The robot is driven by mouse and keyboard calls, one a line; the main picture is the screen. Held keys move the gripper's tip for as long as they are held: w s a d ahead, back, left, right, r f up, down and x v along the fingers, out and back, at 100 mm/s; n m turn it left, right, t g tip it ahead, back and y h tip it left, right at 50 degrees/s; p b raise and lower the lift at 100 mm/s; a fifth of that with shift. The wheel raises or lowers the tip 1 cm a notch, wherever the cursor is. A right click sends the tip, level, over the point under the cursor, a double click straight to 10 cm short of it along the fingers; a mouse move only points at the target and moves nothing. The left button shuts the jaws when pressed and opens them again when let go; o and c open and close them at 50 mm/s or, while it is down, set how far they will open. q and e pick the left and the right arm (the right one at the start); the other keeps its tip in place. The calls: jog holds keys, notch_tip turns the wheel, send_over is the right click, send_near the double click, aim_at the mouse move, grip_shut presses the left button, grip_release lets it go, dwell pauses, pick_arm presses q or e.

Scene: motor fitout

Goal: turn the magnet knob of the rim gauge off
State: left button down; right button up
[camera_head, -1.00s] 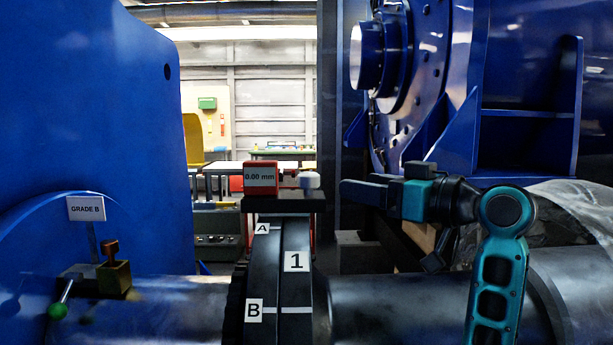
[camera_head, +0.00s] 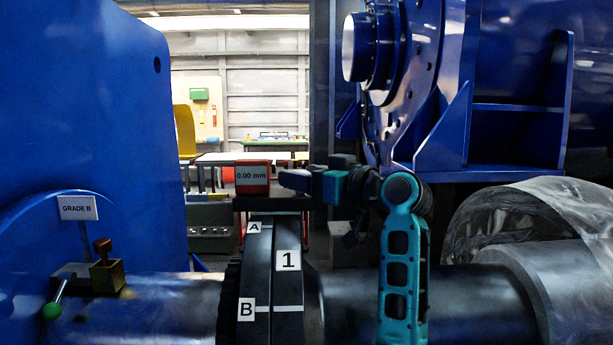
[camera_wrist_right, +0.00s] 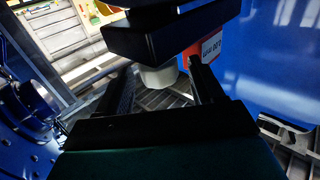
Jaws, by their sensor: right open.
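The rim gauge shows its red display box (camera_head: 252,177) reading 0.00 mm, on a dark bar above the black ring marked A, B and 1. My right gripper (camera_head: 295,181) is at the right side of the gauge, overlapping the magnet knob in the head view. In the right wrist view, the white knob (camera_wrist_right: 158,78) sits below the dark gauge body (camera_wrist_right: 150,36), between the two fingers of my open right gripper (camera_wrist_right: 166,82). Whether a finger touches it I cannot tell. The red box (camera_wrist_right: 207,48) shows behind the right finger. My left gripper is not in view.
A GRADE B card (camera_head: 78,208) stands at the left by a brass-coloured block (camera_head: 107,275) and a green-tipped lever (camera_head: 51,311). Large blue housings (camera_head: 90,110) flank the shaft (camera_head: 450,300). Clear film (camera_head: 530,215) covers its right end.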

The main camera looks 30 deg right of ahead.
jog(key=c, duration=1.1)
jog(key=shift+o, duration=0.2)
